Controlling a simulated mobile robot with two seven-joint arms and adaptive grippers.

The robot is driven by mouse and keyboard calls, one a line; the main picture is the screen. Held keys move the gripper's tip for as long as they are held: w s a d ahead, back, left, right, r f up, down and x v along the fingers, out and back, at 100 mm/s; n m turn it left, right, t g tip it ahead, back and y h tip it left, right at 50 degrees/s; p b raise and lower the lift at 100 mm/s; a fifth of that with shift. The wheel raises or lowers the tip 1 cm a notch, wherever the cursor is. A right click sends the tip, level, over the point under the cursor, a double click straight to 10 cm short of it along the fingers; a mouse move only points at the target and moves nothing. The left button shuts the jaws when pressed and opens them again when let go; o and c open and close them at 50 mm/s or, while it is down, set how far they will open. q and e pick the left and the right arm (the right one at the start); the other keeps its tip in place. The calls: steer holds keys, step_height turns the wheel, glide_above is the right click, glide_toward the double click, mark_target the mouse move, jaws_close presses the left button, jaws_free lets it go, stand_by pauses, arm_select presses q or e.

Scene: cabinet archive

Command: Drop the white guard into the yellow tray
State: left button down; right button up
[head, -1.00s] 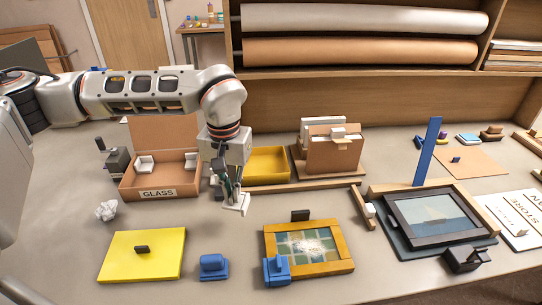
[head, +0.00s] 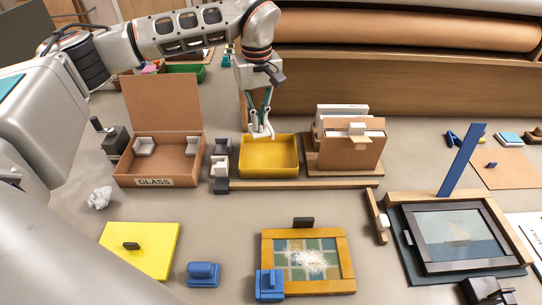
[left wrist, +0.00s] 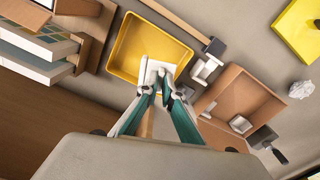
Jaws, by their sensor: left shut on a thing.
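The yellow tray (head: 270,160) stands at the back middle of the bench, between the GLASS box and the file holder. My left gripper (head: 261,131) is above the tray's back left part, pointing down. It is shut on the white guard (left wrist: 152,72), a small white angled piece that shows between the fingertips in the left wrist view. The left wrist view also shows the tray (left wrist: 123,60) with its inside bare, beneath the guard and the gripper (left wrist: 163,92). The gap between guard and tray floor is hard to judge. My right gripper is not in view.
The brown GLASS box (head: 185,168) with white corner pieces stands left of the tray. Grey and white blocks (head: 220,165) sit between them. The file holder (head: 345,150) is close on the right. A wooden strip (head: 300,184) runs in front.

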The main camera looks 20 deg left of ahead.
arm_select(q)
steer(key=shift+f, duration=1.35)
steer(key=c, duration=2.2)
jaws_free()
steer(key=shift+o, duration=0.2)
steer(key=shift+r, duration=0.1)
step_height(320, 180, up, 12)
